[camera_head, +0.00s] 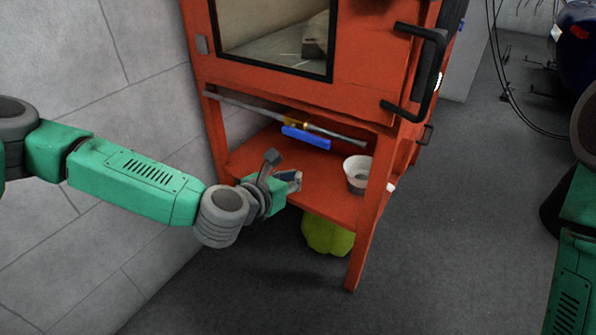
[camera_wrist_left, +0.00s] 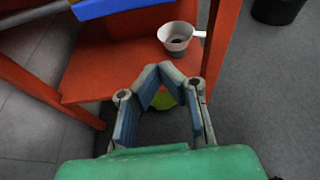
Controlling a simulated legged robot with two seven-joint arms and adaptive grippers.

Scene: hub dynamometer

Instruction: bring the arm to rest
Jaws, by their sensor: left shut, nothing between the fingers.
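My left arm comes in from the left of the head view, and its gripper (camera_head: 292,180) is in front of the lower shelf of an orange cabinet. In the left wrist view the gripper's two fingers (camera_wrist_left: 159,74) meet at their tips with nothing held between them. A white and grey cup (camera_head: 357,173) stands on the shelf to the right of the gripper, apart from it; it also shows in the left wrist view (camera_wrist_left: 175,38). Part of my right arm shows at the right edge of the head view, but its gripper does not.
The orange cabinet (camera_head: 300,77) has a window and a black handle (camera_head: 428,75). A blue tool (camera_head: 306,137) lies near the shelf's back. A yellow-green object (camera_head: 327,236) is below the shelf. A grey wall is at left; the floor in front is clear.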

